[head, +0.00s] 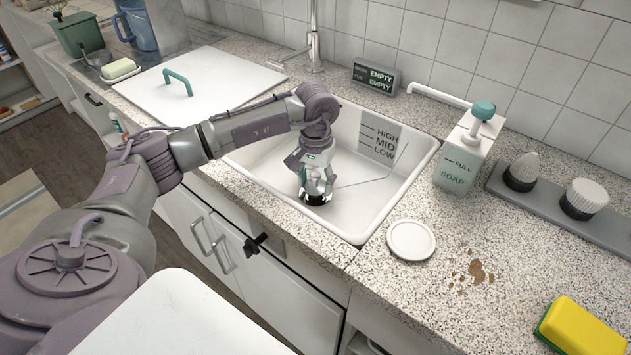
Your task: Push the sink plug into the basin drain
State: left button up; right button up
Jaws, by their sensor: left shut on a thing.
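The white basin (352,207) is set in the speckled counter, with HIGH, MID and LOW marks on its back wall. My left gripper (316,190) reaches down into the basin near its floor. It is shut on the sink plug (315,200), of which only a dark round part shows below the fingers. The drain is hidden under the plug and gripper, so I cannot tell whether the plug is seated in it. My right gripper is not in view.
A faucet (314,45) and a small display (376,77) reading EMPTY stand behind the basin. A soap dispenser (463,160), a white round lid (411,240), brushes (584,199) and a yellow sponge (580,330) are on the right. A white board (215,85) with a green handle lies left.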

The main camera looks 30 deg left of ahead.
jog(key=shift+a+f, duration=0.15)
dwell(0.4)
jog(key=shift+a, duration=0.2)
pick_arm(q)
jog(key=shift+f+b, duration=0.2)
jog(key=shift+b, duration=0.1)
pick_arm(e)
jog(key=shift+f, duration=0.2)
pick_arm(q)
jog(key=shift+f+b, duration=0.3)
jog(key=shift+f, duration=0.05)
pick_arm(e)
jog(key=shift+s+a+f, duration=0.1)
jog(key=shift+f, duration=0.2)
pick_arm(q)
jog(key=shift+f, duration=0.1)
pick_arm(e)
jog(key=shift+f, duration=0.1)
pick_arm(q)
jog(key=shift+f+b, duration=0.4)
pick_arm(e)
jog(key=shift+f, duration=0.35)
